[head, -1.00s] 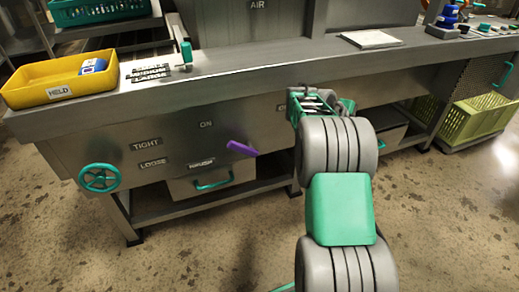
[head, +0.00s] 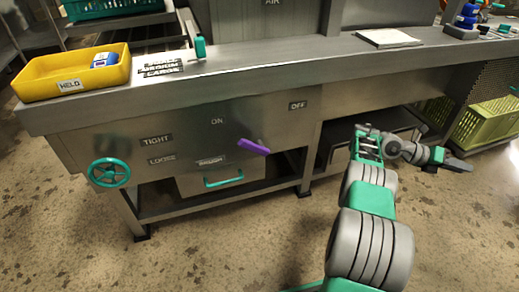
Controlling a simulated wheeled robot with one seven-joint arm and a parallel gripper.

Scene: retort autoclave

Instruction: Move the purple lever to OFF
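The purple lever (head: 254,147) sticks out from the front panel of the steel bench in the head view, tilted slightly down to the right. An ON label (head: 217,121) is above and left of it. An OFF label (head: 298,105) is above and right of it. My gripper (head: 468,165) is to the right of the lever, well apart from it, pointing right in front of the bench. It is small in the picture, and I cannot tell whether its fingers are apart.
A teal handwheel (head: 109,172) with TIGHT and LOOSE labels is at the panel's left. A drawer with a teal handle (head: 223,179) sits below the lever. A yellow HELD tray (head: 70,76) is on the bench top. A green crate (head: 485,122) stands at the right.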

